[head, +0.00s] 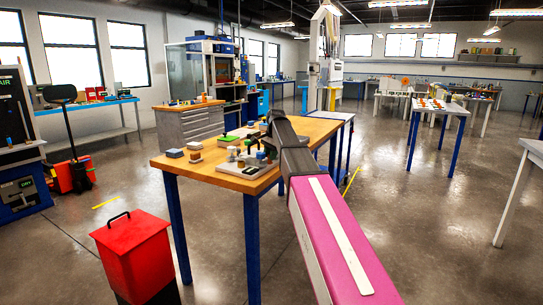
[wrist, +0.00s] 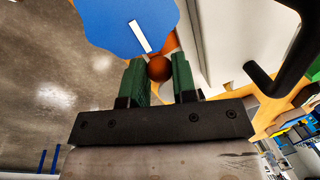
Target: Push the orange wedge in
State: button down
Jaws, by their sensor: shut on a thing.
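In the wrist view, my gripper (wrist: 158,82) has two green fingers closed around a round, orange-brown knob (wrist: 159,68). A strip of brighter orange (wrist: 169,43) shows just beyond it, apparently part of the orange wedge; most of its shape is hidden. A blue round-edged piece with a white bar (wrist: 112,18) lies just past the fingertips, close to the orange part. I cannot tell how far the wedge sits in. In the head view, my arm reaches over the wooden table and hides the wedge and fingertips.
The wooden table (head: 218,175) carries small blocks (head: 194,151), a green-topped piece (head: 229,140) and several parts on a plate near my gripper. In the wrist view, a black handle (wrist: 290,65) on a pale surface stands close at right. A red bin (head: 132,255) stands on the floor.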

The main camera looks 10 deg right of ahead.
jog(key=shift+w+a, duration=0.45)
jog(key=c, duration=0.9)
grip_release()
